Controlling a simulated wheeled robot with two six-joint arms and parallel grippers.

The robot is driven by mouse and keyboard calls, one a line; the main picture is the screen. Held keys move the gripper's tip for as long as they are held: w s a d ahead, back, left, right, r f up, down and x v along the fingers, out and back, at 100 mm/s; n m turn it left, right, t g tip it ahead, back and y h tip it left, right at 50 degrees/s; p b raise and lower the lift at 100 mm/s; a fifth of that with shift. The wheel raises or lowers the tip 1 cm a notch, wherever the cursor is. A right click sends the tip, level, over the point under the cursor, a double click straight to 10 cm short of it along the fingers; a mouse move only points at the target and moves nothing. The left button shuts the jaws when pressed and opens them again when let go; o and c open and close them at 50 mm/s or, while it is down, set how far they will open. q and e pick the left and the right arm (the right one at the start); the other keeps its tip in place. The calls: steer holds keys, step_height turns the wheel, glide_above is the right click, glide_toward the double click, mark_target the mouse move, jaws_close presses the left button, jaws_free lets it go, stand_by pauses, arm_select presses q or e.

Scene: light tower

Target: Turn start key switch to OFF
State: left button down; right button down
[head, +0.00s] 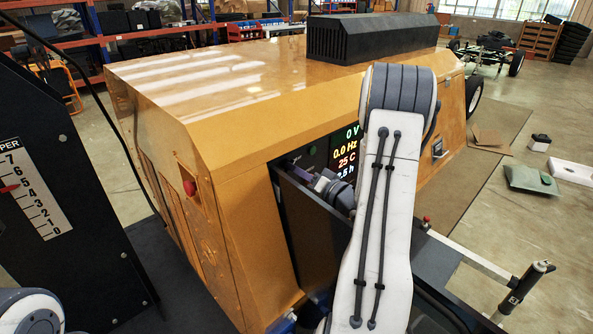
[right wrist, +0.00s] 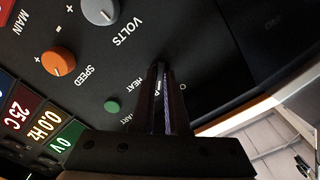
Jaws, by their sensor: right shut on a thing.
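The control panel (right wrist: 200,40) of the orange generator fills the right wrist view. My right gripper (right wrist: 163,75) points at the panel, its two dark fingers close together on the start key switch. The fingers hide the key almost fully, so its pointing direction cannot be told. The labels HEAT and part of START show left of the fingers, and a partly covered label shows to their right. In the head view my right gripper (head: 298,168) reaches into the panel recess beside the lit display (head: 345,152). My left gripper is out of view.
In the right wrist view, an orange SPEED knob (right wrist: 58,61), a grey VOLTS knob (right wrist: 100,10) and a green button (right wrist: 112,107) sit near the fingers. A dark open panel door (head: 315,215) stands close to my right arm. A red button (head: 189,187) is on the generator's side.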

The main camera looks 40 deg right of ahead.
steer(key=shift+f+n+b, duration=0.1)
steer(key=shift+n+b, duration=3.75)
steer(key=shift+n, duration=0.55)
steer(key=c, duration=0.9)
jaws_free()
steer(key=s, duration=0.3)
steer(key=s+b, duration=0.1)
steer(key=s, duration=0.6)
steer(key=shift+s+d, duration=0.25)
steer(key=shift+d, duration=0.15)
